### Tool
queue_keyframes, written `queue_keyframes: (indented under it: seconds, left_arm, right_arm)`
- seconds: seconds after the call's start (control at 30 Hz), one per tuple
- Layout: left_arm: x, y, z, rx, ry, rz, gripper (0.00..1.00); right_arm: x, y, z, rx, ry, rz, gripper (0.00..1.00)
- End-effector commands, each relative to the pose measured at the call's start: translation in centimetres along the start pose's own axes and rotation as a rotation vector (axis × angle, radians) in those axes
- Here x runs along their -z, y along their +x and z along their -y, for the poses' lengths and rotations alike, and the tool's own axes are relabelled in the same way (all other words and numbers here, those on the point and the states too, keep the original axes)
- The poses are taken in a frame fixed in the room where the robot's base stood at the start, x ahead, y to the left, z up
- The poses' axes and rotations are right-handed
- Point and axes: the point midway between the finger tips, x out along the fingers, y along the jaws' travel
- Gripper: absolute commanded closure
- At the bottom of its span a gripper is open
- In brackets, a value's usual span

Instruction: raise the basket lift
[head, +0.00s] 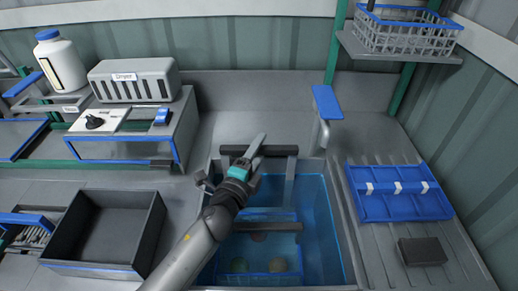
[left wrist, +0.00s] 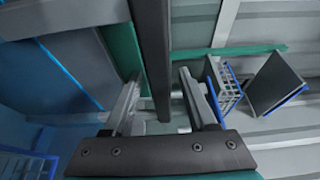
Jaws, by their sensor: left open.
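The basket lift shows in the head view as a dark crossbar (head: 284,150) at the back of the water-filled basin (head: 337,215), with a grey post below it. A blue-rimmed basket (head: 262,277) sits low under the water and holds round, dim things. A second dark bar (head: 275,226) crosses above the basket. My left gripper (head: 257,154) is open at the left part of the crossbar. In the left wrist view the dark bar (left wrist: 152,45) runs between its two spread fingers; whether they touch it I cannot tell. My forearm hides part of the basin's left side.
A dark empty crate (head: 105,228) stands left of the basin. A tap with a blue lever (head: 327,102) stands behind it. A blue tray (head: 400,205) and a dark block (head: 422,251) lie on the ribbed drainboard at the right. A wire basket (head: 405,32) sits on a shelf above.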

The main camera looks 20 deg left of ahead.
Motion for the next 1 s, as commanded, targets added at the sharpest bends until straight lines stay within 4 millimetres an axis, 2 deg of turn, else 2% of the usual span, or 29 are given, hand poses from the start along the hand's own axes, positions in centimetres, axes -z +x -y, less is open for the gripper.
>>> queue_keyframes:
  seconds: [0.27,0.77,1.0]
  left_arm:
    - [0.02,0.08,0.0,0.0,-0.001,0.0,0.44]
    - [0.01,0.05,0.01,0.0,0.0,0.0,1.0]
    - [0.01,0.05,0.01,0.0,0.0,0.0,1.0]
  right_arm:
    - [-0.04,0.0,0.0,0.0,0.001,0.001,0.5]
    - [-0.08,0.0,-0.02,0.0,0.002,0.002,0.5]
    - [-0.09,0.0,-0.03,-0.001,0.002,0.002,0.5]
